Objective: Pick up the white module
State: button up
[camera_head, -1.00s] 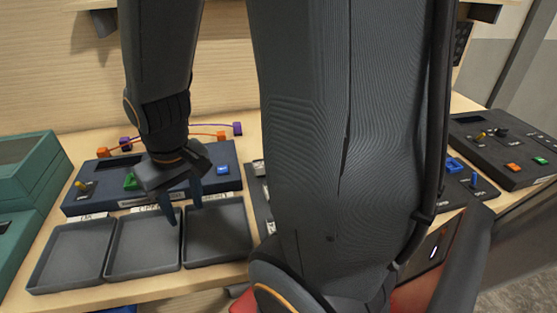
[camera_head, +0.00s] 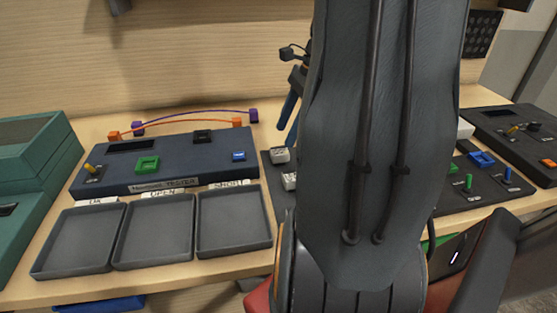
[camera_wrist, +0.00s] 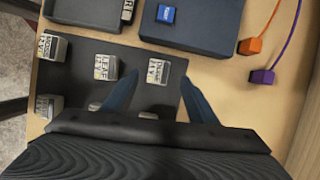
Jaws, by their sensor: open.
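Several small white modules with printed labels stand on a dark mat (camera_wrist: 125,45) in the wrist view. One module (camera_wrist: 157,71) is between and just ahead of my open fingertips; others are to the left, such as a module (camera_wrist: 105,67) and a module (camera_wrist: 50,47). Another module (camera_wrist: 148,115) is partly hidden by my gripper (camera_wrist: 159,77). My gripper is empty, its two blue fingers apart. In the head view two white modules (camera_head: 279,155) (camera_head: 289,181) show left of my arm, which hides the rest of the mat. One blue finger (camera_head: 290,110) shows there.
A dark blue module tester (camera_head: 165,165) has a green socket and a blue button. Three empty grey trays (camera_head: 233,250) labelled OK, OPEN and SHORT stand before it. Orange and purple cables (camera_head: 254,116) lie behind. Teal boxes (camera_head: 45,160) are left; dark consoles (camera_head: 520,140) are right.

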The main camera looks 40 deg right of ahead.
aim_at(280, 150)
jog(key=shift+m, duration=0.3)
jog(key=shift+s+p+x, duration=0.15)
jog(key=shift+p+x, duration=0.25)
jog(key=shift+x, duration=1.45)
jog(key=shift+s+p+x, duration=0.1)
jog(key=shift+p+x, duration=0.25)
jog(key=shift+x, duration=1.55)
jog(key=shift+d, duration=0.1)
jog(key=c, duration=1.2)
jog(key=shift+o, duration=0.2)
